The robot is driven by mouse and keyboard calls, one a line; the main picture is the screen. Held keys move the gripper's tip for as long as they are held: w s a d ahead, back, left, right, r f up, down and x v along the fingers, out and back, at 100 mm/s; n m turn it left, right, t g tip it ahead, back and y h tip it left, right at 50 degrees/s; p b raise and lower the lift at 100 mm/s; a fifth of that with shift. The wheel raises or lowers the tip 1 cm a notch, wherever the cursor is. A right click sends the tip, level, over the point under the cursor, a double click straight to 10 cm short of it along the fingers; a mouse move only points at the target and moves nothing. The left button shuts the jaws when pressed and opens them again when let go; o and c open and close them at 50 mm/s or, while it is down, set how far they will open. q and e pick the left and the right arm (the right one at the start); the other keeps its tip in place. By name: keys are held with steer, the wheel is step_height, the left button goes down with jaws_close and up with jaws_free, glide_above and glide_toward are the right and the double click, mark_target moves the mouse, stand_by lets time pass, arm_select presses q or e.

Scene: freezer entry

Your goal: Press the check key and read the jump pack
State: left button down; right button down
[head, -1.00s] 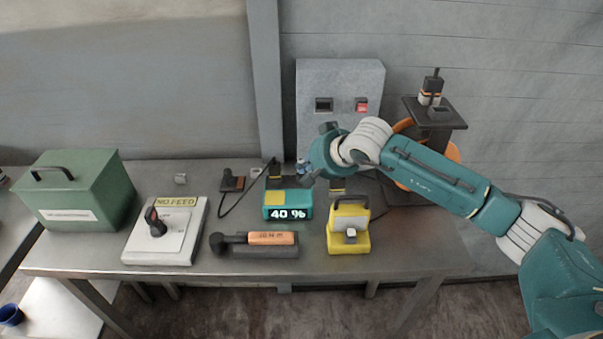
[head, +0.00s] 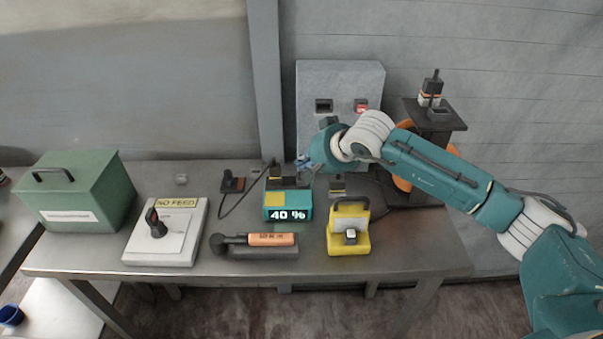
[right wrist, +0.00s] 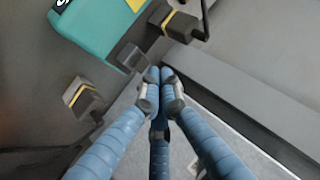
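The jump pack (head: 288,214) is a teal box with a yellow patch on top, near the middle of the table. Its display reads "40 %". My right gripper (head: 303,167) is just behind and above it. In the right wrist view my right gripper (right wrist: 160,78) has its blue fingers drawn together at the tips, with nothing seen between them. The teal pack (right wrist: 92,32) shows there beyond the fingertips. A small dark square key (right wrist: 132,57) sits at its edge, close to the tips; I cannot tell if they touch. My left gripper is out of view.
A yellow block with a handle (head: 348,240) stands right of the pack. An orange-and-black tool (head: 270,240) lies in front. A "NO FEED" switch plate (head: 150,245) and a green box (head: 85,195) are at left. A grey wall cabinet (head: 341,85) stands behind.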

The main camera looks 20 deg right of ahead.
steer(key=shift+r+p, duration=0.95)
steer(key=shift+r, duration=1.6)
